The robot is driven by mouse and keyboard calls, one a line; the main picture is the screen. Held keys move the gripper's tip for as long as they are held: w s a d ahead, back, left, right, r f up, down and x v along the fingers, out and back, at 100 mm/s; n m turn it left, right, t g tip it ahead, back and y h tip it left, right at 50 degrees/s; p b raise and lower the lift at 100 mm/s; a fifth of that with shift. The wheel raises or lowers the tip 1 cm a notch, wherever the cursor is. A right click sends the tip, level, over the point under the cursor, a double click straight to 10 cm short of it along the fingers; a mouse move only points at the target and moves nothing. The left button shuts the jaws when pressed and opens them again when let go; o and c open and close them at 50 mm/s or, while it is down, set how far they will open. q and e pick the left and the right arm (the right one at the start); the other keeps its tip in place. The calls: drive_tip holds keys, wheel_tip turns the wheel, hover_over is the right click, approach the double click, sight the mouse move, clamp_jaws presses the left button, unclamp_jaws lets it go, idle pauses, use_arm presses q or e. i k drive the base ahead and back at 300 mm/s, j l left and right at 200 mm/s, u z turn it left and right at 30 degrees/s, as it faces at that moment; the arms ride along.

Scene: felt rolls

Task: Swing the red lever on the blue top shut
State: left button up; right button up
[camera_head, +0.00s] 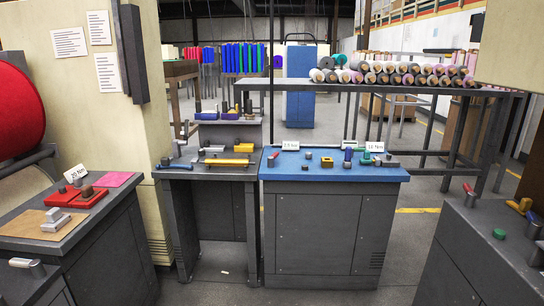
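The blue top (330,172) is the bright blue surface of a dark grey cabinet near the middle of the head view. A small red handle (272,158) stands at its left end, beside a white label card (285,154). It looks like the red lever, but it is too small to tell its angle or how far it is open. A second small red part shows near the right card (374,147), partly among other parts. Neither of my grippers is in view.
Dark cabinets stand at lower left (105,245) and lower right (480,250). Open floor (405,230) lies right of the blue-topped cabinet.

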sight(271, 159)
drive_tip(key=i+l+u, duration=0.1)
drive_tip(key=i+l, duration=0.15)
drive_tip(key=i, duration=0.2)
drive_tip(key=i+l, duration=0.3)
drive_tip(key=i+u, duration=0.05)
drive_tip(key=i, duration=0.05)
